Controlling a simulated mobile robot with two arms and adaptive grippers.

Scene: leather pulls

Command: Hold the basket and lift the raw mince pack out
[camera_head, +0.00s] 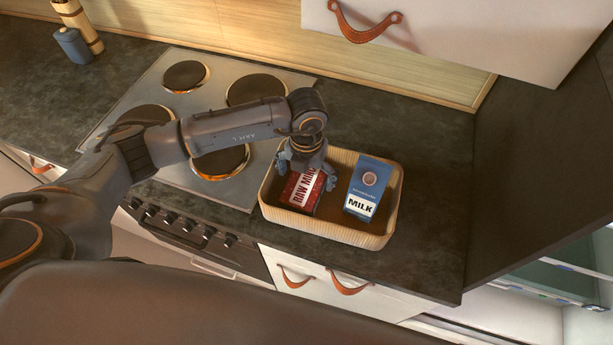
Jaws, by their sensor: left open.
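A light woven basket (341,233) stands on the dark counter to the right of the stove. The raw mince pack (301,194), red with a white label, lies in the left part of the basket. My left gripper (306,172) is over the pack and covers its upper part. Its fingers are open, one at each side of the pack as seen from here; I cannot tell whether they touch it. My right gripper is not in view.
A blue milk carton (369,186) lies in the basket's right part, close to the pack. The stove (147,88) with several hotplates is at left. A white cabinet (440,35) hangs above at the back right. Free counter (437,200) lies right of the basket.

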